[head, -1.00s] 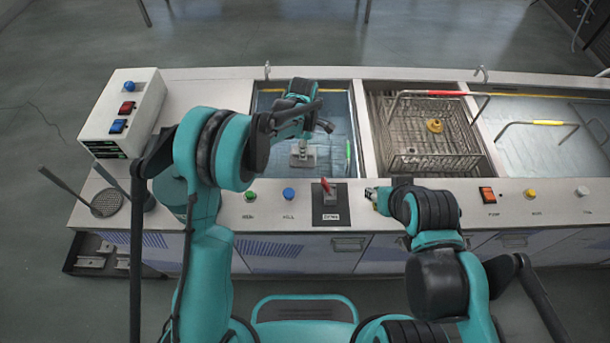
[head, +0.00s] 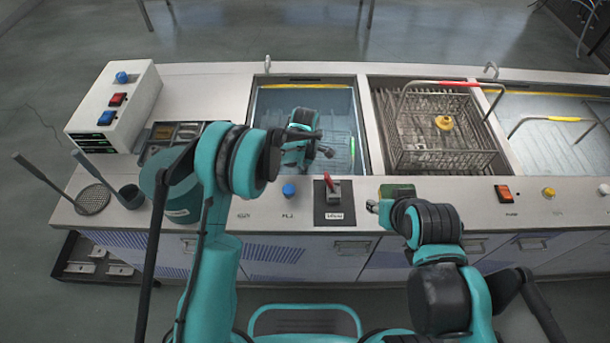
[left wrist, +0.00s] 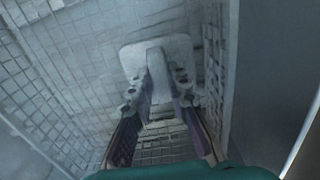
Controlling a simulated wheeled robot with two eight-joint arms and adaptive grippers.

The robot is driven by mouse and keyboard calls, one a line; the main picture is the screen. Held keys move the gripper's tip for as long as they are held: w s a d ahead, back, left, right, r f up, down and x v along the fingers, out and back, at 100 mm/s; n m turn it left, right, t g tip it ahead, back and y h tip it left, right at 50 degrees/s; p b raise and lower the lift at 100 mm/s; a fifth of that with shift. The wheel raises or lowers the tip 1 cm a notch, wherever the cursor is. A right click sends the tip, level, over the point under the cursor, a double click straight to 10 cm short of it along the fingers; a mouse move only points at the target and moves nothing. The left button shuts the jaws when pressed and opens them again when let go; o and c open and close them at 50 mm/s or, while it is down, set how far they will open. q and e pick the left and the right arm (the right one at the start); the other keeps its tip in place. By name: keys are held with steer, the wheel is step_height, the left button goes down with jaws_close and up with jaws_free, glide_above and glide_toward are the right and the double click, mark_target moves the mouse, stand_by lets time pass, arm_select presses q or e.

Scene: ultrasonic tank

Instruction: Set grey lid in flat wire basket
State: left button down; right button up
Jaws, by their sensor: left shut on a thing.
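My left gripper (left wrist: 160,100) is shut on the upright handle of the grey lid (left wrist: 178,50), seen in the left wrist view. The lid's pale square plate lies beyond the fingertips, with wire mesh around and below it. I cannot tell whether the plate touches the mesh. In the head view my left arm reaches over the left tank and hides the lid and fingertips. A wire basket (left wrist: 40,75) has mesh walls in the left wrist view; in the head view it lies low in the left tank. My right gripper (head: 373,206) is near the counter's front edge; its jaws are too small to read.
A deeper wire basket (head: 465,158) with a red handle and a yellow item (head: 444,123) stands in the middle tank. A control box (head: 113,107) stands at left. A red-handled switch (head: 332,188) and buttons line the counter front.

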arm_select(q)
steer(key=shift+f, duration=0.15)
steer(key=c, duration=1.5)
jaws_free()
steer(key=shift+o, duration=0.2)
